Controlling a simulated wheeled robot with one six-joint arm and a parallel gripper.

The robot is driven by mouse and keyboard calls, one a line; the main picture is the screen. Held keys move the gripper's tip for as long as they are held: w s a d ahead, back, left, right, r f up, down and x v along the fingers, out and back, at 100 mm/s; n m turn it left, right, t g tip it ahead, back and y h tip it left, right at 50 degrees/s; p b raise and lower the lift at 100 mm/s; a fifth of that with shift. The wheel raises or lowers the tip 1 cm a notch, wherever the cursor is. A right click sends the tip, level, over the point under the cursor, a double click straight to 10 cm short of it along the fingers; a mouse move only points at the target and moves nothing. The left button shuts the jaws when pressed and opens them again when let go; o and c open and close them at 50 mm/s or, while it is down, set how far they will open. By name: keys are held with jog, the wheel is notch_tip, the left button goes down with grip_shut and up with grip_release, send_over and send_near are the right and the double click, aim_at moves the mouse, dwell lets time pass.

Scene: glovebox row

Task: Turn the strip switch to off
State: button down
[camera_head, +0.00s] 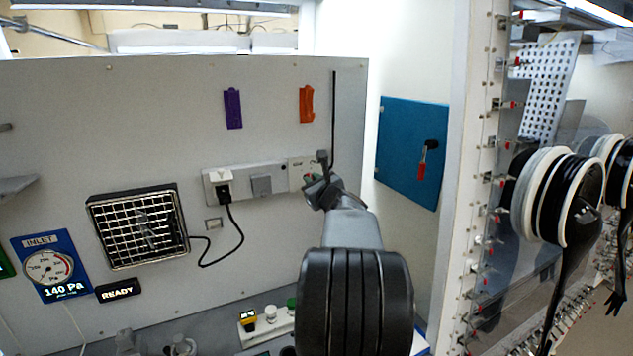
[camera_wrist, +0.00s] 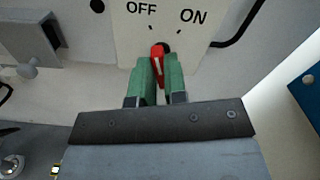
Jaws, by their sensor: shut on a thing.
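The strip switch is a red lever (camera_wrist: 158,62) on a pale plate (camera_wrist: 128,35) marked OFF at upper left and ON at upper right. Its red part runs down from a dark pivot, between my gripper's green fingers (camera_wrist: 161,80). The fingers are shut on the lever, one on each side. Which label the lever is set to, I cannot tell. In the head view the power strip (camera_head: 242,187) is on the grey wall, and my gripper (camera_head: 313,186) is at its right end, hiding part of the switch.
A black plug (camera_head: 223,192) with a cable sits in the strip's left part. A vent grille (camera_head: 138,226) is at lower left. A blue panel (camera_head: 398,150) with a red handle is close on the right. Small items stand on the bench below.

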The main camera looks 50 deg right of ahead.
jog(key=n+b, duration=0.2)
jog(key=b, duration=0.2)
jog(key=shift+b, duration=0.35)
jog(key=c, duration=1.2)
grip_release()
jog(key=shift+o, duration=0.2)
jog(key=b+v, duration=0.3)
jog(key=v, duration=1.1)
jog(key=shift+w, duration=0.1)
